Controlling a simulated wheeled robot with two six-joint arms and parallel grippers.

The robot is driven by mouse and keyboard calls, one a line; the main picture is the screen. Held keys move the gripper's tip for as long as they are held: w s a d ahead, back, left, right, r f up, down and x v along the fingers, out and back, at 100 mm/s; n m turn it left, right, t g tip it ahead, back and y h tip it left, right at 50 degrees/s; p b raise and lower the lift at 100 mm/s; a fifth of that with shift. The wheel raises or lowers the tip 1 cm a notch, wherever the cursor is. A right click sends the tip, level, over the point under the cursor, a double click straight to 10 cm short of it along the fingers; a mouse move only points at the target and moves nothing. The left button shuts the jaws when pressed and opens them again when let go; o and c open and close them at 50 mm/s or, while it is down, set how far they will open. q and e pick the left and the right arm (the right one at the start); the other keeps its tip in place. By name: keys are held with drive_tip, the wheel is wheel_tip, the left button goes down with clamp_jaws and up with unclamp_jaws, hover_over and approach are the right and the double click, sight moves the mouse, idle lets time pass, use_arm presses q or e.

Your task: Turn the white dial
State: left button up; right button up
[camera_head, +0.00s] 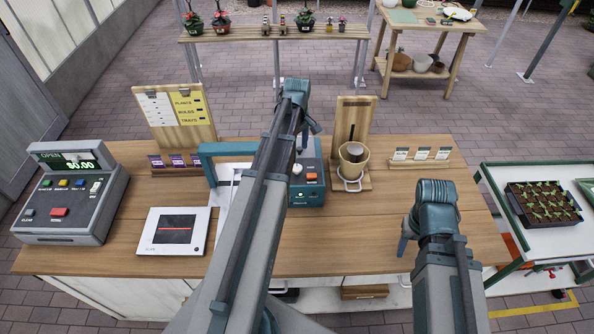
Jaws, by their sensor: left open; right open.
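The white dial (297,169) is on the front of a teal machine (308,194) on the wooden counter, left of an orange button (311,177). My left arm reaches across the counter and covers much of the machine's left part. My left gripper (308,130) is open, above and behind the machine, apart from the dial in the picture. My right gripper (404,244) is open and empty over the right part of the counter. Its other finger is hidden behind my arm.
A cash register (73,192) and a white flat scale (173,231) are at left. A wooden stand with a beige pot (353,158) is right of the machine. Card holders (420,160) stand along the back edge. The counter (350,235) is clear between my arms.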

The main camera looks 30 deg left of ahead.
sight(297, 167)
use_arm(q)
wheel_tip(297, 167, down, 8)
drive_tip(key=b, duration=0.7)
drive_tip(key=shift+f, duration=0.25)
clamp_jaws()
